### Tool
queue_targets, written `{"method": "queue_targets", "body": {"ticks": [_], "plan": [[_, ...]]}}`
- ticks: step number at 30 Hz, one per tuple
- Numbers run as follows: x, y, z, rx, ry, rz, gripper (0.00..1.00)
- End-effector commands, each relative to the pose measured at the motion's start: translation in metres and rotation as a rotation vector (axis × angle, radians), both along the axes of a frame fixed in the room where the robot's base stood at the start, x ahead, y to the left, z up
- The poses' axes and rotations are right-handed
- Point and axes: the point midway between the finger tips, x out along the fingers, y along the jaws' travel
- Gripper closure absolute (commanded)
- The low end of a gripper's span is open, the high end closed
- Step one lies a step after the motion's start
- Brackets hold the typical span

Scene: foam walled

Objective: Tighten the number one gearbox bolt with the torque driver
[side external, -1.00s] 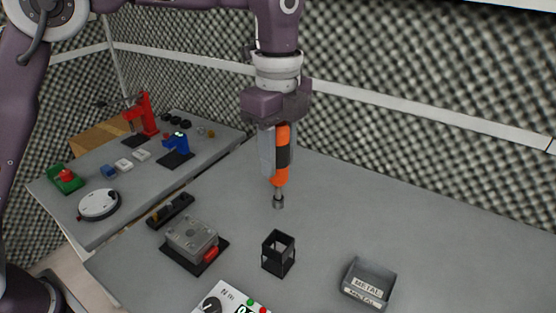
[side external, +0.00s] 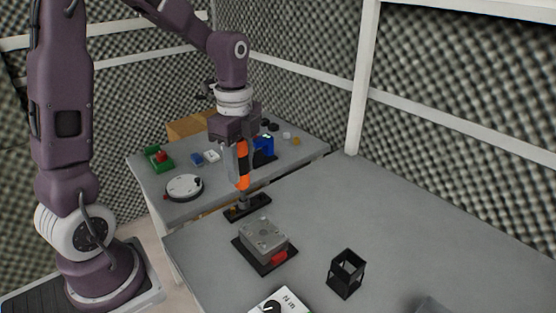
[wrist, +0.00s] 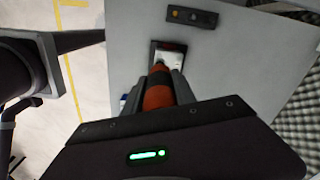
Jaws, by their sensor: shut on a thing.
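My gripper (side external: 236,160) is shut on the torque driver (side external: 243,175), which has an orange and black body and points down. In the side view its tip lies in front of the black strip (side external: 262,203), behind the gearbox. The grey gearbox (side external: 263,235) sits on a black base with a red part at its front. In the wrist view the driver (wrist: 158,94) points toward the gearbox (wrist: 168,60) and covers part of it. The tip's height and any contact cannot be told. Which bolt is number one cannot be read.
A black open frame (side external: 346,273) stands right of the gearbox. A white control box (side external: 278,302) is at the front edge of view, and a grey tray (side external: 432,306) is cut off. A second table (side external: 205,185) behind holds several items.

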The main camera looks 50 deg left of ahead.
Motion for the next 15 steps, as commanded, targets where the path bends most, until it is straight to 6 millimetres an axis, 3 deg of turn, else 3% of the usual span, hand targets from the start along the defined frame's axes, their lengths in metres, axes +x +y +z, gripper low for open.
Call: {"method": "queue_targets", "body": {"ticks": [10,15], "plan": [[-0.001,0.000,-0.002,0.001,0.001,0.004,1.00],[-0.002,0.000,-0.018,0.000,0.003,0.003,1.00]]}}
